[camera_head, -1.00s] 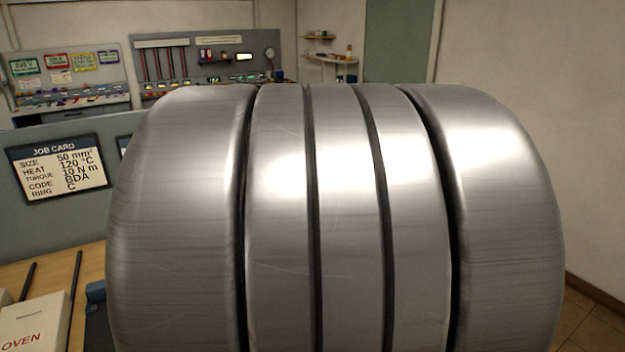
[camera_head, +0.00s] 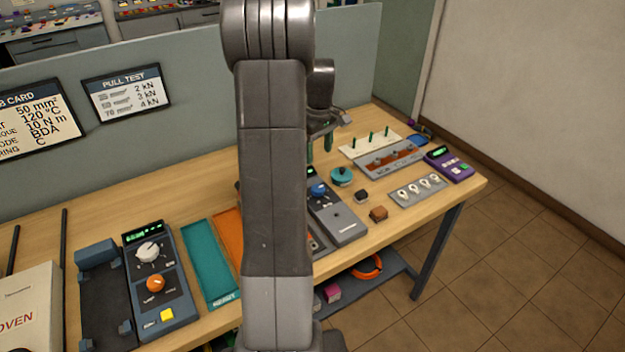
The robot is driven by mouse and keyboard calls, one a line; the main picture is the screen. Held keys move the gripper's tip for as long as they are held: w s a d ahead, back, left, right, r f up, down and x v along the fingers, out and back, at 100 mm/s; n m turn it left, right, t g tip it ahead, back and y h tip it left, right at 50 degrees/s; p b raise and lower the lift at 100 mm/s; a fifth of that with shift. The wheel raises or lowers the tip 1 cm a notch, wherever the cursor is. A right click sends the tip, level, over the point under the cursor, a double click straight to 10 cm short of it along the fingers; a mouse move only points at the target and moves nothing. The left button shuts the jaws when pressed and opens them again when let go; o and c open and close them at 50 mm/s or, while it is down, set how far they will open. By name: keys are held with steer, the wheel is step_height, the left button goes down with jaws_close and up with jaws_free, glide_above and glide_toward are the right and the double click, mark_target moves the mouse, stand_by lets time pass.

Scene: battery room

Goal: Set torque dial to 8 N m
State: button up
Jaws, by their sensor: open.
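A grey device (camera_head: 345,224) with a blue knob (camera_head: 318,190) stands mid-bench, its left side and display partly hidden behind my arm. A dark blue device (camera_head: 167,289) at the left has a white dial (camera_head: 149,251), an orange dial (camera_head: 156,283), a yellow button and a green display. The labels are too small to tell which is the torque dial or its setting. My gripper (camera_head: 319,147) points down with its fingers apart and empty, above the bench beyond the blue knob. The job card (camera_head: 38,121) reads 10 N m, not 8.
A teal tray (camera_head: 211,262) and an orange tray lie between the devices. A teal round item (camera_head: 341,175), small blocks, a rack with green pegs (camera_head: 370,146), a ring plate (camera_head: 417,190) and a purple device (camera_head: 449,164) fill the right. A partition (camera_head: 200,110) stands behind.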

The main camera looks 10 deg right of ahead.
mark_target(318, 187)
step_height(318, 187, down, 13)
steer(key=shift+r+p, duration=0.1)
steer(key=shift+p, duration=1.05)
steer(key=c, duration=1)
